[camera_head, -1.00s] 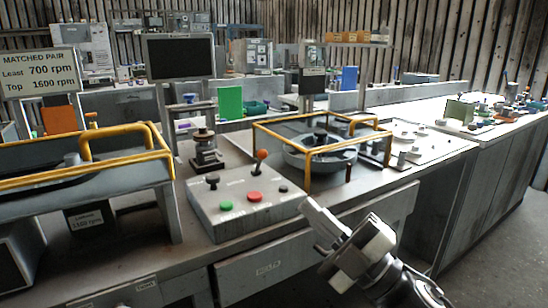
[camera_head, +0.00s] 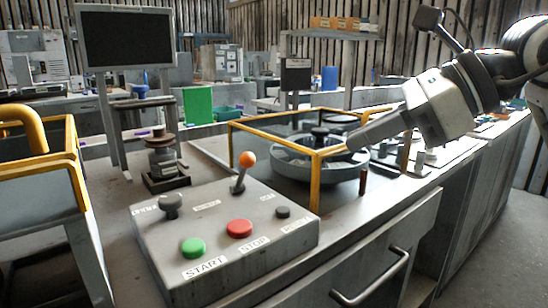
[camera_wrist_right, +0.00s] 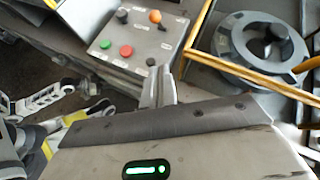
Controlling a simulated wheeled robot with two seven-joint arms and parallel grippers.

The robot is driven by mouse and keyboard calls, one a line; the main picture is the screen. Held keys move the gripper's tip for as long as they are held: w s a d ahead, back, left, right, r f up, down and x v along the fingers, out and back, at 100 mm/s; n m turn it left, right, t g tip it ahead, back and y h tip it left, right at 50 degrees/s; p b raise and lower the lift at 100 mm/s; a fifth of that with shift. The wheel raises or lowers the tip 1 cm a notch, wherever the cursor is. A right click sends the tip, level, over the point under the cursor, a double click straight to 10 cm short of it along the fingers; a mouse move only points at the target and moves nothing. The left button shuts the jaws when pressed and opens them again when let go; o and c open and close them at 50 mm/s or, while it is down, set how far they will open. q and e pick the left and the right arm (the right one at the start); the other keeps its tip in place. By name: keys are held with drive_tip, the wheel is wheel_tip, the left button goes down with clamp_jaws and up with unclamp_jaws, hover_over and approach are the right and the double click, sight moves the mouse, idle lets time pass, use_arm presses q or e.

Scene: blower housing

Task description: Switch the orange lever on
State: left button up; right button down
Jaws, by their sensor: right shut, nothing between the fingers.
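The orange lever (camera_head: 246,160) is an orange ball on a short dark stick, at the back of a grey control box (camera_head: 225,267) on the bench. It leans slightly to the right in the head view. In the right wrist view the orange knob (camera_wrist_right: 155,16) shows at the top, on the box's far edge. My right gripper (camera_head: 352,143) is shut and empty, in front of the yellow-framed round housing and to the right of the lever, apart from it. Its shut fingers also show in the right wrist view (camera_wrist_right: 159,92), below the box.
The box also carries a green START button (camera_head: 193,248), a red STOP button (camera_head: 239,228) and a dark knob (camera_head: 171,206). The yellow guard frame (camera_head: 316,180) surrounds the blower housing (camera_head: 300,165) right of the box. A monitor (camera_head: 124,38) stands behind.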

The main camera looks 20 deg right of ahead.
approach(243, 174)
drive_tip(key=f, duration=0.1)
drive_tip(key=d+f, duration=0.1)
drive_tip(key=f, duration=0.1)
drive_tip(key=shift+s, duration=0.15)
drive_tip(key=shift+w+a+r, duration=0.2)
drive_tip(key=shift+w+a, duration=0.2)
drive_tip(key=shift+a, duration=0.1)
drive_tip(key=shift+w+a+r, duration=0.2)
drive_tip(key=shift+w+a, duration=0.15)
drive_tip(key=shift+a, duration=0.2)
drive_tip(key=shift+w+a, duration=0.3)
drive_tip(key=shift+a, duration=0.15)
drive_tip(key=shift+r, duration=0.1)
